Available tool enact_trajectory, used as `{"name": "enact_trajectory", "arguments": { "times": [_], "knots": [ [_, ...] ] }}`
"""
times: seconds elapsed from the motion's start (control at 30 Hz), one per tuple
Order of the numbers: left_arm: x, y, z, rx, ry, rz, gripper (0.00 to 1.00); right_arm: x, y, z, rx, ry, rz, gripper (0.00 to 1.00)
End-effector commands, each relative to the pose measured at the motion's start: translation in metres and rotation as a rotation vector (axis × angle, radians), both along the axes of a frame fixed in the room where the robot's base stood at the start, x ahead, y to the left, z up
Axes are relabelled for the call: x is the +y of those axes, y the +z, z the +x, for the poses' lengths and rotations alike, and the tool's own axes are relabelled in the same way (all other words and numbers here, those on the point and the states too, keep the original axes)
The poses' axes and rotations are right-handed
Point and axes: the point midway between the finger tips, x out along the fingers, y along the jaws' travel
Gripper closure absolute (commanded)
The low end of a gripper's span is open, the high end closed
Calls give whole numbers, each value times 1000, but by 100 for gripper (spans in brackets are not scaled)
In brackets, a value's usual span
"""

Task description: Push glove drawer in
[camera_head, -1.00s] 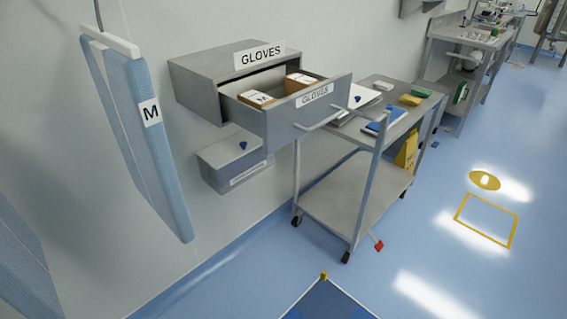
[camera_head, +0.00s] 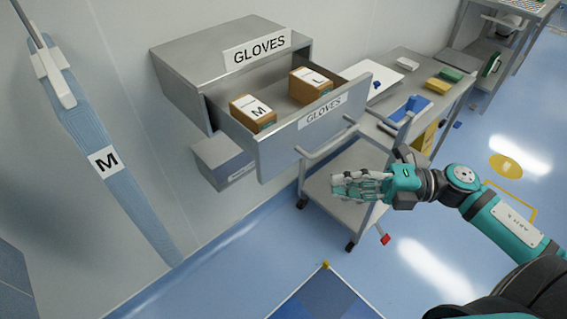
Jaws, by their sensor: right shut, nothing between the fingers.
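The glove drawer (camera_head: 273,149) is pulled well out of its grey wall cabinet (camera_head: 182,85), which has a "GLOVES" sign on top. The drawer front also carries a "GLOVES" label. Inside lie two brown glove boxes, one marked M (camera_head: 252,113) and one marked L (camera_head: 311,84). My right gripper (camera_head: 335,187) is shut and empty, in front of the drawer and to its lower right in the picture. It appears apart from the drawer front and points left. My left gripper is not in view.
A blue garment marked M (camera_head: 105,162) hangs at left.

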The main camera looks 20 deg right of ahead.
Motion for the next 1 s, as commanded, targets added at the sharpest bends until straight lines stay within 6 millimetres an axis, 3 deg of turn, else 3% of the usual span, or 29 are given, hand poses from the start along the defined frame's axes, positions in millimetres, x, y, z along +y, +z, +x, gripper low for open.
{"name": "enact_trajectory", "arguments": {
  "times": [0.43,0.7,1.0],
  "knots": [
    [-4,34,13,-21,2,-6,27,81,6,36,-4,-3,7,100],
    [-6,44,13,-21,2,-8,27,90,2,65,0,-5,5,100],
    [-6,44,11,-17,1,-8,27,93,0,70,2,-4,4,100]
  ]
}}
